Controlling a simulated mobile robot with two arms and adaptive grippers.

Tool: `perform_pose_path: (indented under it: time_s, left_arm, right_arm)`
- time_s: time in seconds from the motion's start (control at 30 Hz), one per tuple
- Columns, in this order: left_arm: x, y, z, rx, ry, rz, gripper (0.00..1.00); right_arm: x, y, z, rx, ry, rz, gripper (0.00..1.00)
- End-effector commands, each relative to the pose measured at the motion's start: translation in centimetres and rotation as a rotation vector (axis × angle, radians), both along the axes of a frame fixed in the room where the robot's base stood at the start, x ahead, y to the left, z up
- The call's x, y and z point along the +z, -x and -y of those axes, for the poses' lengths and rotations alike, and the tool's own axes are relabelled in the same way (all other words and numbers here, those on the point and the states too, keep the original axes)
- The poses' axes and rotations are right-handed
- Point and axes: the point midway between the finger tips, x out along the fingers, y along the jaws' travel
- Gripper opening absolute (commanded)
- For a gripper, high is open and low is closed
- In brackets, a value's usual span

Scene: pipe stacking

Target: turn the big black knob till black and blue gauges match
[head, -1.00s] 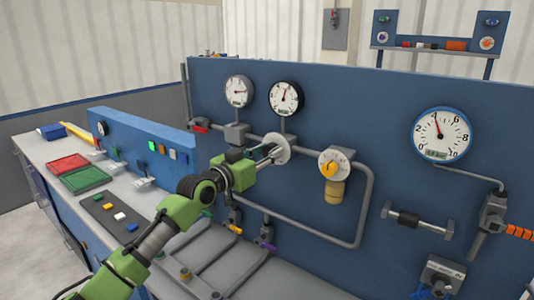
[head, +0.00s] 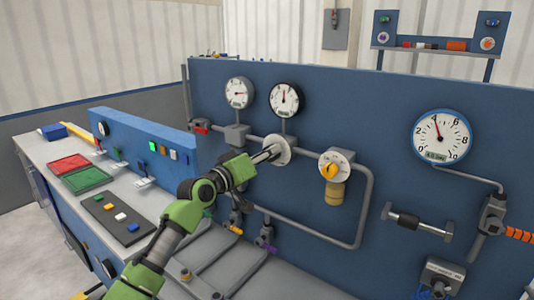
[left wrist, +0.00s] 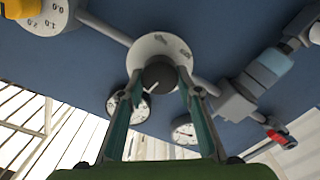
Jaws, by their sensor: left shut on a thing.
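The big black knob (left wrist: 160,74) shows in the left wrist view, in front of a round white dial plate; in the head view my gripper hides it. My left gripper (left wrist: 160,88) is shut on the knob, one finger on each side. It also shows in the head view (head: 268,155), reaching to the white plate (head: 277,150). The black-rimmed gauge (head: 286,99) is above the plate, its needle near straight up. The blue-rimmed gauge (head: 441,136) is at the right, its needle up and slightly left, near 4. My right gripper is not in view.
A grey-rimmed gauge (head: 238,93) is left of the black one. A yellow knob (head: 330,171) on a white dial sits right of my gripper. Grey pipes (head: 368,205) run along the blue panel. Red and green trays (head: 80,180) lie on the left bench.

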Motion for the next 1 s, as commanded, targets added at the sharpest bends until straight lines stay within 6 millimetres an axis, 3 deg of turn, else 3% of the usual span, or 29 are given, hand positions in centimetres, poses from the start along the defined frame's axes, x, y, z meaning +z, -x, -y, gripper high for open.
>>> perform_pose_path:
  time_s: [0.33, 0.87, 0.9, 0.97, 1.0]
  left_arm:
    - [-0.17, -0.01, 0.02, -0.001, 0.118, -0.089, 0.1]
    - [-0.21, -0.02, -0.03, 0.0, 0.139, -0.103, 0.1]
    - [-0.21, -0.03, -0.04, 0.0, 0.139, -0.103, 0.37]
    - [-0.2, -0.02, -0.03, 0.0, 0.139, -0.103, 0.49]
    - [-0.19, -0.03, -0.04, 0.0, 0.139, -0.103, 0.49]
  right_arm:
    - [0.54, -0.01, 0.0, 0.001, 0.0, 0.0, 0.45]
    - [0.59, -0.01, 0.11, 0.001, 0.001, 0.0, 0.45]
    - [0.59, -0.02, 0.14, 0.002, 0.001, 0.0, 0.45]
    - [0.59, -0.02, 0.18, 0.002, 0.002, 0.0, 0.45]
    - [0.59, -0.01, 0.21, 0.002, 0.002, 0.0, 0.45]
